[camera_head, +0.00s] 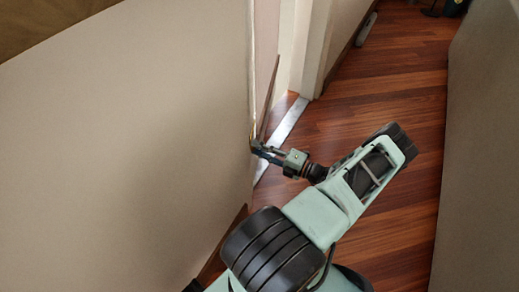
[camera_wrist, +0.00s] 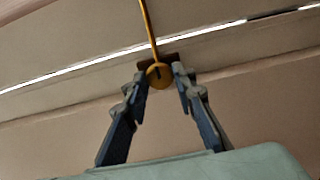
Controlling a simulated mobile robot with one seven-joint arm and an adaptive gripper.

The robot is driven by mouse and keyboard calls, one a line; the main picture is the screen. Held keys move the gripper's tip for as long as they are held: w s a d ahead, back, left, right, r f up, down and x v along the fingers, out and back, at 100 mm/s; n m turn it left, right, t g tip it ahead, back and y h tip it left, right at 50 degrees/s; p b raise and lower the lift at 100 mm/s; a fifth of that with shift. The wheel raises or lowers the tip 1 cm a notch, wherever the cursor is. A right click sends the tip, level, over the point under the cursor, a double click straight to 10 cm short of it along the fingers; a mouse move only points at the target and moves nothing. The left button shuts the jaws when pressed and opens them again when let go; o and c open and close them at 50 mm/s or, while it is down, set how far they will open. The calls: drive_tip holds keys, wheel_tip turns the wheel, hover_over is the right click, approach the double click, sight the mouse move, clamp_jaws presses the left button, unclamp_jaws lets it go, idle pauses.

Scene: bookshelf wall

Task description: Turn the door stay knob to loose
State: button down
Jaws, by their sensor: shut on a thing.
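The door stay knob (camera_wrist: 159,82) is a small round brass-yellow piece with a dark mark on its face, seen in the wrist view. A thin yellow rod (camera_wrist: 148,25) runs up from it. My gripper (camera_wrist: 159,77) has one finger on each side of the knob and is shut on it. In the head view my gripper (camera_head: 257,146) reaches the edge of the pale panel at left. The knob is too small and hidden there to make out. The wrist view does not make clear which setting the dark mark shows.
A large pale panel (camera_head: 130,130) fills the left of the head view. A pale wall (camera_head: 485,150) stands at right. A metal threshold strip (camera_head: 288,120) crosses the doorway. The reddish wooden floor (camera_head: 385,80) between them is mostly clear, with dark items (camera_head: 440,8) at the far end.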

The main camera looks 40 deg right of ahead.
drive_tip(key=shift+n+b, duration=0.4)
drive_tip(key=shift+n, duration=1.1)
drive_tip(key=c, duration=1.6)
unclamp_jaws()
drive_tip(key=shift+s, duration=0.1)
drive_tip(key=v, duration=1.2)
